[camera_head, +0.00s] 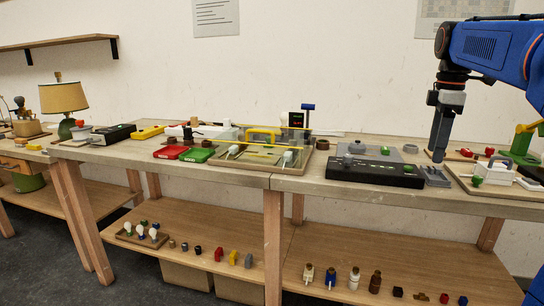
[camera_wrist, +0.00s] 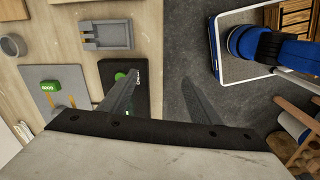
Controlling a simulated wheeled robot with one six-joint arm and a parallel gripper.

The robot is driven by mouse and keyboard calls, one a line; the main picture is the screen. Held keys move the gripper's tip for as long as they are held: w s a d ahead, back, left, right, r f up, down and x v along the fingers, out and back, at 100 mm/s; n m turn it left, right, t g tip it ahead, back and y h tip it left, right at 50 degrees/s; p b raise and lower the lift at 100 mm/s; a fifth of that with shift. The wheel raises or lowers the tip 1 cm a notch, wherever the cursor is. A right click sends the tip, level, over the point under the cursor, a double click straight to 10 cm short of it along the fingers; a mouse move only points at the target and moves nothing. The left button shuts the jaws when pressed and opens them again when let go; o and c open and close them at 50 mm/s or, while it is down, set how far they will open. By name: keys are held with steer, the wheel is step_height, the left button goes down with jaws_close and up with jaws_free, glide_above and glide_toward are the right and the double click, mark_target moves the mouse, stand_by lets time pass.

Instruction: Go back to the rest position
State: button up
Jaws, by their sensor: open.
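My gripper (camera_head: 438,155) points straight down over the right workbench in the head view, by the right end of a long black box (camera_head: 375,172) and a small grey holder (camera_head: 435,177). In the wrist view my gripper (camera_wrist: 160,80) has its two fingers apart with nothing between them. The left finger overlaps the black box (camera_wrist: 138,98) with its green button, and the right finger shows against the grey floor. The height of the fingertips above the bench is hard to tell.
A tray with a yellow-handled frame (camera_head: 225,165), red and green boxes, and a lamp (camera_head: 64,97) stand further left. A board with a white box (camera_head: 492,172) lies right of my gripper. The lower shelf (camera_head: 200,227) holds bulbs and small parts.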

steer(key=s+a+f+m+t, duration=0.1)
steer(key=s+a+f+m, duration=0.3)
steer(key=s+f, duration=0.5)
steer(key=s+a+f+m+t, duration=0.1)
steer(key=s+a+f+m, duration=0.3)
steer(key=s+f, duration=0.5)
steer(key=s+a+f+m+t, duration=0.2)
steer(key=s+a+f+m, duration=0.3)
steer(key=s+f, duration=0.4)
steer(key=shift+a, duration=0.4)
